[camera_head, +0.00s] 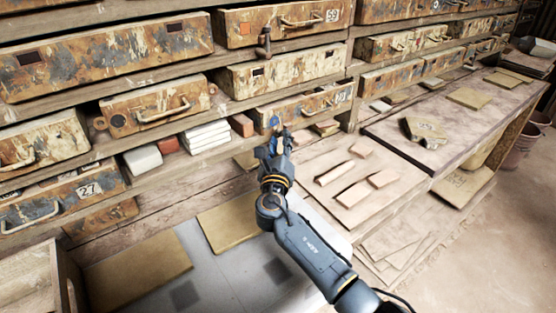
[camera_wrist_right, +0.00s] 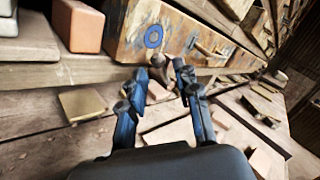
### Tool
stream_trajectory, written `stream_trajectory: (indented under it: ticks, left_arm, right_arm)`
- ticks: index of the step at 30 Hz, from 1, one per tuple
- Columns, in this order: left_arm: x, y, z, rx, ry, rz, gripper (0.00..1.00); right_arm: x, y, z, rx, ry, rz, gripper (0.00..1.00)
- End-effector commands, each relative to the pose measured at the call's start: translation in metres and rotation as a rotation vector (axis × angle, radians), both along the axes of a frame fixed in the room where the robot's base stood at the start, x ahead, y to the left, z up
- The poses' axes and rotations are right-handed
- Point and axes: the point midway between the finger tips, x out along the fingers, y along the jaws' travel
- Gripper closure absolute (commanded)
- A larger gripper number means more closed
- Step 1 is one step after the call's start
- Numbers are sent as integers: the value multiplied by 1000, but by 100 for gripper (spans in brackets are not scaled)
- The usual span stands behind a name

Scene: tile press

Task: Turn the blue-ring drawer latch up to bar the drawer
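The worn rusty drawer (camera_head: 318,102) with the blue ring mark (camera_head: 274,121) is in the lower row, just beyond my right gripper (camera_head: 277,137). In the right wrist view, the blue ring (camera_wrist_right: 154,37) shows clearly on the drawer front (camera_wrist_right: 128,25). A small dark rounded piece, seemingly the latch (camera_wrist_right: 159,61), shows just below the ring, between and beyond the fingertips. My right gripper (camera_wrist_right: 162,74) is open, with its fingers apart. I cannot tell whether it touches the latch. The latch is hidden by the gripper in the head view. My left gripper is not in view.
White blocks (camera_head: 206,136) and a reddish brick (camera_head: 242,125) sit on the shelf left of the drawer. Pale tile pieces (camera_head: 355,194) lie on a board to the right. A dark latch (camera_head: 264,42) hangs at an upper drawer. The workbench (camera_head: 470,121) extends rightward.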

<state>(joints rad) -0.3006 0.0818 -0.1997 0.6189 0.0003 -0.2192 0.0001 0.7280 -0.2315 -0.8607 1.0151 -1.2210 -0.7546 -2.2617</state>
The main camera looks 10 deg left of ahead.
Motion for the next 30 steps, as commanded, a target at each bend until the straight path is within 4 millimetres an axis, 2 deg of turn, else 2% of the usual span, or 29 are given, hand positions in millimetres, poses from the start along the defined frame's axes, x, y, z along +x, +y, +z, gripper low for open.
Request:
stream_trajectory:
  ticks: [12, 16, 21, 30]
  left_arm:
    - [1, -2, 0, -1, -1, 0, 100]
    - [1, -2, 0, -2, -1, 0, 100]
    - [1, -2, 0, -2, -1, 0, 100]
    - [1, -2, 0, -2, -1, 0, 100]
  right_arm:
    - [-75, -8, -9, 2, 3, 1, 68]
    - [-93, -9, -11, 1, 3, 0, 68]
    - [-104, -11, -12, 0, 2, 0, 68]
    - [-105, -11, -12, 0, 2, -1, 68]
